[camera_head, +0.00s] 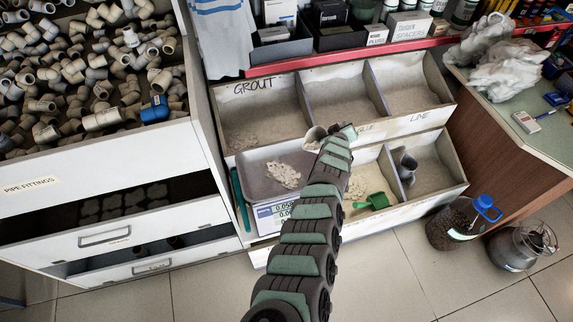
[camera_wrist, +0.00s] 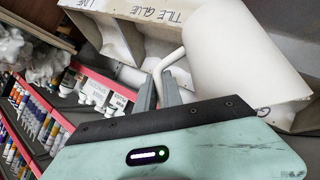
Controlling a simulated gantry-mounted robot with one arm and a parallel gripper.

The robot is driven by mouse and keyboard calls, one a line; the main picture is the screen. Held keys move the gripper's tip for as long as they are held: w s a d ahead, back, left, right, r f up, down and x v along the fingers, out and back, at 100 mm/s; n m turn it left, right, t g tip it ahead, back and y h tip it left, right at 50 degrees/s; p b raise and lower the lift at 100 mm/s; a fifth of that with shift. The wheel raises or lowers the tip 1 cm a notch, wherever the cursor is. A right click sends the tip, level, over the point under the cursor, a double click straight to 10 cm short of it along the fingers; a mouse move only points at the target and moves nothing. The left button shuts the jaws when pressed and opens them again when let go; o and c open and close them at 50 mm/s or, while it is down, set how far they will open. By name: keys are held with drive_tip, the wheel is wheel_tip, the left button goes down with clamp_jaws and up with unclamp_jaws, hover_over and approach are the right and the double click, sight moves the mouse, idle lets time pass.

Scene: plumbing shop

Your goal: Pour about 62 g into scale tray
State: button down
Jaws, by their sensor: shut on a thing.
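The scale tray (camera_head: 258,160) is a shallow grey-brown pan on a white scale, with a small heap of pale material (camera_head: 284,176) in it. The scale display (camera_head: 280,213) is partly covered by my arm; its top line seems to start 0.050. My gripper (camera_wrist: 161,92) is shut on the handle of a white cylindrical vessel (camera_wrist: 232,62). The vessel also shows in the head view (camera_head: 314,138), just beyond the tray's upper right corner and above the bins. Its mouth and contents are not clear. My arm hides the gripper fingers in the head view.
Bins (camera_head: 408,122) labelled GROUT, LIME and tile glue stand behind and right of the scale. A green scoop (camera_head: 374,201) and a dark grey scoop (camera_head: 406,165) lie in the front bins. A pipe-fittings cabinet (camera_head: 110,150) stands left; a counter (camera_head: 530,120) stands right.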

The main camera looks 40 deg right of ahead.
drive_tip(key=shift+s+d+f+m+y+b, duration=0.3)
drive_tip(key=shift+d+f+y+b, duration=0.4)
drive_tip(key=shift+b, duration=0.45)
drive_tip(key=s+d+f+m+t+y+b, duration=0.1)
drive_tip(key=d+f+m+y+b, duration=0.2)
drive_tip(key=b, duration=0.9)
drive_tip(key=shift+d+y, duration=0.9)
drive_tip(key=shift+d, duration=0.1)
